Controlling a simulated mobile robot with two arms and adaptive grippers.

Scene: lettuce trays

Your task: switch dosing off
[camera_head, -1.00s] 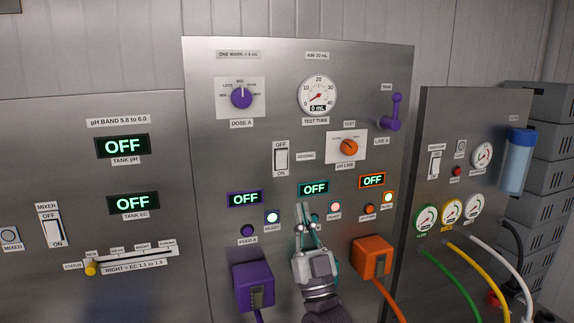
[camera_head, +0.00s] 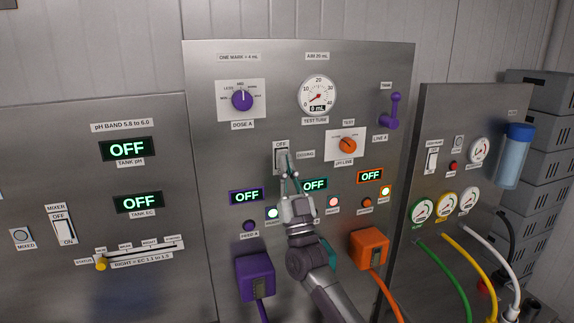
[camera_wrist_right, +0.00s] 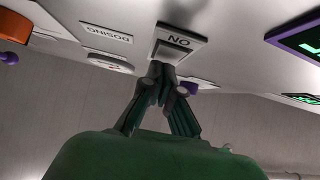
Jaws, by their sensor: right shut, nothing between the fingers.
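The dosing switch (camera_head: 281,156) is a white rocker on the middle steel panel, marked OFF above it. It also shows in the wrist view (camera_wrist_right: 172,50), with its ON mark upside down. My right gripper (camera_head: 289,174) is shut and empty, with its fingertips at the switch's lower part, covering the ON mark in the head view. In the wrist view the fingertips (camera_wrist_right: 161,68) are right by the switch; I cannot tell whether they touch it. Which way the rocker is tipped is unclear. My left gripper is not in view.
The purple dial (camera_head: 242,100), test-tube gauge (camera_head: 318,96), orange knob (camera_head: 347,145) and purple lever (camera_head: 393,112) surround the switch. Below are lit OFF displays (camera_head: 246,196), a purple box (camera_head: 255,278) and an orange box (camera_head: 370,249).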

